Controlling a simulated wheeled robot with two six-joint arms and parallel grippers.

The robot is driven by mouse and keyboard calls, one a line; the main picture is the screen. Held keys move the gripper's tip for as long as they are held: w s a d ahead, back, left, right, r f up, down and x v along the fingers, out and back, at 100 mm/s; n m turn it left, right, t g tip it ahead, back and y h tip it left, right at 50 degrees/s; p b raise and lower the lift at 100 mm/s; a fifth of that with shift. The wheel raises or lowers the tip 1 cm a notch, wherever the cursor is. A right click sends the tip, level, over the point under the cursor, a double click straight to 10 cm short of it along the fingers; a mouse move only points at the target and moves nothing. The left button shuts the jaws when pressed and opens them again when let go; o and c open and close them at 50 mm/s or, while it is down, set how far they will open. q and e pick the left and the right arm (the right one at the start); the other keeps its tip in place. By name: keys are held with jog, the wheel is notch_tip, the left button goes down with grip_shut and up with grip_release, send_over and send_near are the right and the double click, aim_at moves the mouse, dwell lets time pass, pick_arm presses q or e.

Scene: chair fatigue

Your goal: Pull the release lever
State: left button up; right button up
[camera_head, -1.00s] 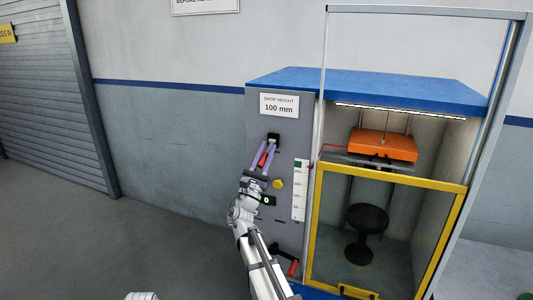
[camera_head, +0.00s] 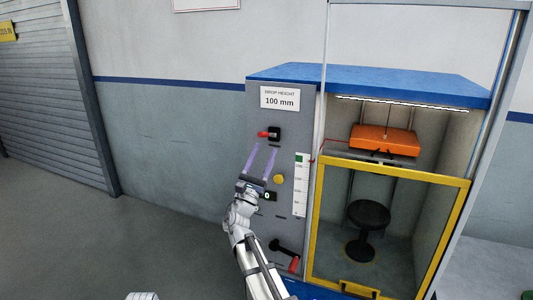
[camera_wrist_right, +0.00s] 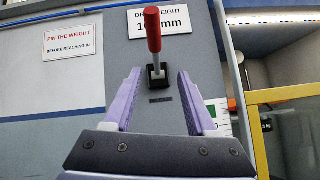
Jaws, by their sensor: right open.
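The release lever (camera_head: 264,134), with a red handle on a black mount, sits high on the grey panel below the drop height sign. In the head view its handle points left from the mount. In the right wrist view the lever (camera_wrist_right: 152,30) stands above and just beyond the fingertips. My right gripper (camera_head: 262,160) is open, its two purple fingers apart and empty, below the lever and not touching it. The gripper also shows in the right wrist view (camera_wrist_right: 157,90). My left gripper is not in view.
A yellow button (camera_head: 279,179), a scale strip (camera_head: 301,185) and a lower red-handled crank (camera_head: 286,252) are on the panel (camera_head: 288,215). An orange weight (camera_head: 385,140) hangs above a black stool (camera_head: 368,214) behind a yellow-framed guard (camera_head: 312,240). Open floor (camera_head: 130,250) lies left.

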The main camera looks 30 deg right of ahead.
jog(key=b+v, duration=0.2)
jog(key=v, duration=0.2)
jog(key=shift+s+a+f, duration=0.1)
jog(key=shift+f, duration=0.1)
